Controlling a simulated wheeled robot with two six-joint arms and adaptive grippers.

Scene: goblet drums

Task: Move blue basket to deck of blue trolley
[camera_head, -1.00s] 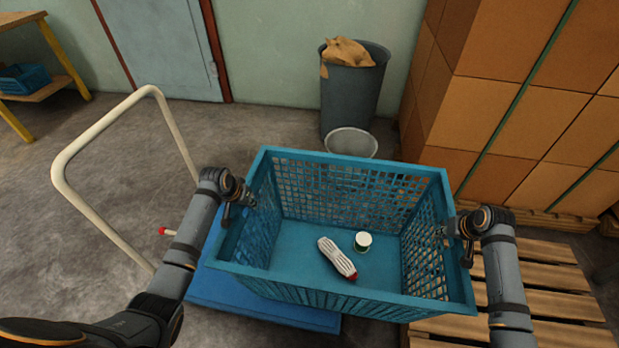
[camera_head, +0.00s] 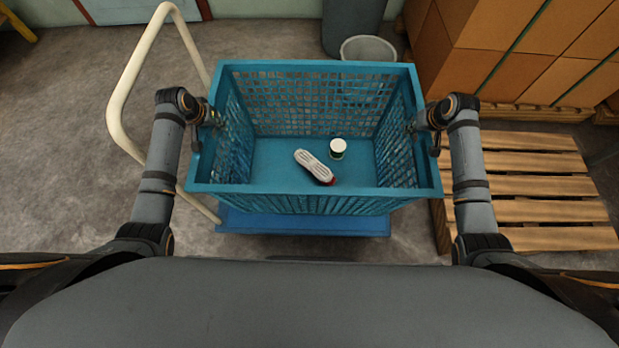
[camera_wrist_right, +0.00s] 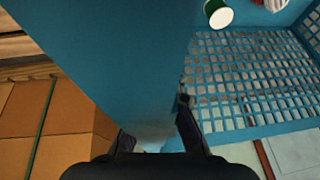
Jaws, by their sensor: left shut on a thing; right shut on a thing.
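The blue basket (camera_head: 300,205) hangs between my two grippers in the head view, roughly level. It holds a white bundle with a red end (camera_head: 315,166) and a small white-topped can (camera_head: 338,148). My left gripper (camera_head: 213,118) is shut on the basket's left side wall. My right gripper (camera_head: 415,125) is shut on its right side wall; in the right wrist view its fingers (camera_wrist_right: 160,125) straddle the basket wall (camera_wrist_right: 120,50). The blue trolley's deck (camera_head: 300,224) shows below the basket's near side; most is hidden. I cannot tell whether basket and deck touch.
The trolley's cream handle (camera_head: 130,85) rises at the left. A wooden pallet (camera_head: 540,190) lies close on the right, with stacked brown boxes (camera_head: 520,50) behind. A grey bin (camera_head: 350,25) and pale bucket (camera_head: 369,50) stand beyond the basket. Bare floor lies at left.

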